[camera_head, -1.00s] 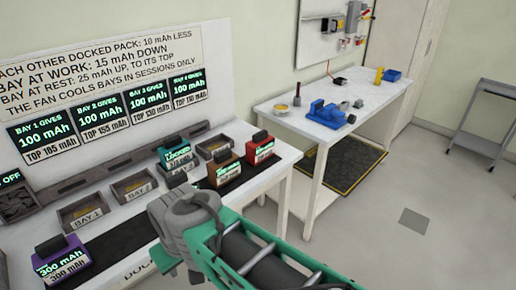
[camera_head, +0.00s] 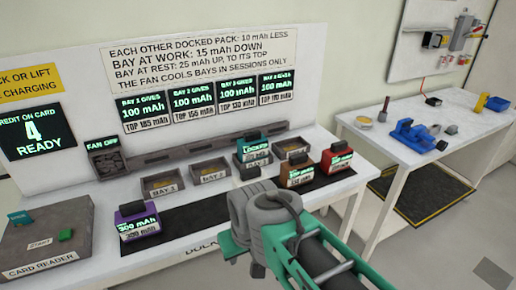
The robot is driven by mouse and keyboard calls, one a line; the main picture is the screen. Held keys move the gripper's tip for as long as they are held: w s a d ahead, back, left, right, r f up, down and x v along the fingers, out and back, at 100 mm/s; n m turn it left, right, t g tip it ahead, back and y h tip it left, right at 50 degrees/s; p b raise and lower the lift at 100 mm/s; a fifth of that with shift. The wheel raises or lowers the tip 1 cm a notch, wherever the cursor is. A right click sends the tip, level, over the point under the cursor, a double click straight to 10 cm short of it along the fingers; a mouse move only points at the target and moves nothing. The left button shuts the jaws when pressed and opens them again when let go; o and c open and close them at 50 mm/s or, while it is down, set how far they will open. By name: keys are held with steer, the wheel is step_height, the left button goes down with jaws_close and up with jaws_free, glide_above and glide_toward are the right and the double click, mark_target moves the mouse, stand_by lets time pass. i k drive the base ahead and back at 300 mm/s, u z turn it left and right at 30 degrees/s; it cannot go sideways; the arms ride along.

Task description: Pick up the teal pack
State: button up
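The teal pack (camera_head: 252,149) has a dark handle on top and a lit display. It sits upright among the bays on the white bench, between the open Bay 2 tray (camera_head: 209,173) and another open tray (camera_head: 291,149). My gripper (camera_head: 234,243), at the end of my grey and green arm, shows low in the picture, in front of the bench's front edge and below the teal pack. It appears apart from the pack. Its fingers are mostly hidden by the wrist, so its opening cannot be seen.
A purple pack (camera_head: 137,222), a brown pack (camera_head: 298,174) and a red pack (camera_head: 337,158) stand along the black front mat (camera_head: 190,222). The Bay 1 tray (camera_head: 162,186) is open. A card reader (camera_head: 45,240) is at left. A second table (camera_head: 400,150) stands right.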

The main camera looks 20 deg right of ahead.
mark_target(254, 146)
steer(key=u, duration=3.7)
steer(key=k, duration=2.1)
steer(key=z, duration=0.6)
steer(key=i, duration=0.5)
steer(key=u, duration=0.1)
